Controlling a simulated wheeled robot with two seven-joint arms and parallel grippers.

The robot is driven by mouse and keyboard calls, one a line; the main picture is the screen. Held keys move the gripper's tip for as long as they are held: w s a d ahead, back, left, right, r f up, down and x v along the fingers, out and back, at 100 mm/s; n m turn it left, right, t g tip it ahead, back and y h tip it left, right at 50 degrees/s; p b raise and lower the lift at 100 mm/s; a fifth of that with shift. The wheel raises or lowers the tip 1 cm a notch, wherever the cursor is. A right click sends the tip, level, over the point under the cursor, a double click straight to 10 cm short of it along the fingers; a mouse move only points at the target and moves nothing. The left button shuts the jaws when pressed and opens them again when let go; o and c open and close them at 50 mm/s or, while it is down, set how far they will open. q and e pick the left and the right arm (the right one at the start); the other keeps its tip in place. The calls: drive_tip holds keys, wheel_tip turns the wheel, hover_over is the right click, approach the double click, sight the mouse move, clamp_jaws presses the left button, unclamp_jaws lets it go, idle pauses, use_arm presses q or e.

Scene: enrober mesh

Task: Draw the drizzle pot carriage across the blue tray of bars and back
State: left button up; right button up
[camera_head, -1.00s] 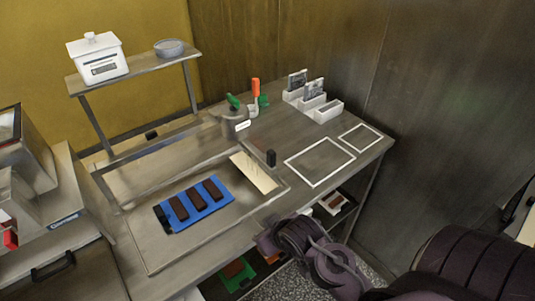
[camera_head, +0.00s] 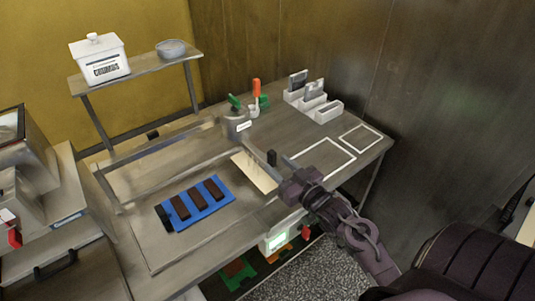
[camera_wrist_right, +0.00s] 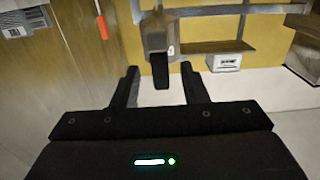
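The blue tray (camera_head: 222,203) lies on the steel bench with three dark brown bars in a row on it. The grey drizzle pot (camera_head: 235,126) sits on its carriage at the right end of the rails, beyond the tray. The carriage's black upright handle (camera_head: 272,157) stands at the near end. My right gripper (camera_head: 280,160) is open at the handle. In the right wrist view, the handle (camera_wrist_right: 161,74) appears between the two open fingers (camera_wrist_right: 163,88), with gaps on both sides; contact does not show. My left gripper is in neither view.
A pale sheet (camera_head: 252,172) lies under the carriage. Green and orange-handled tools (camera_head: 256,92) and a white card holder (camera_head: 312,101) stand behind. A shelf (camera_head: 135,67) carries a white lidded box and grey bowl. White outlined areas (camera_head: 325,160) at right are bare.

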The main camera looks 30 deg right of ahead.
drive_tip(key=w, duration=0.2)
drive_tip(key=w+p, duration=0.1)
drive_tip(key=w, duration=0.2)
drive_tip(key=shift+w+a, duration=0.2)
drive_tip(key=shift+w, duration=0.15)
drive_tip(key=shift+c, duration=0.4)
clamp_jaws()
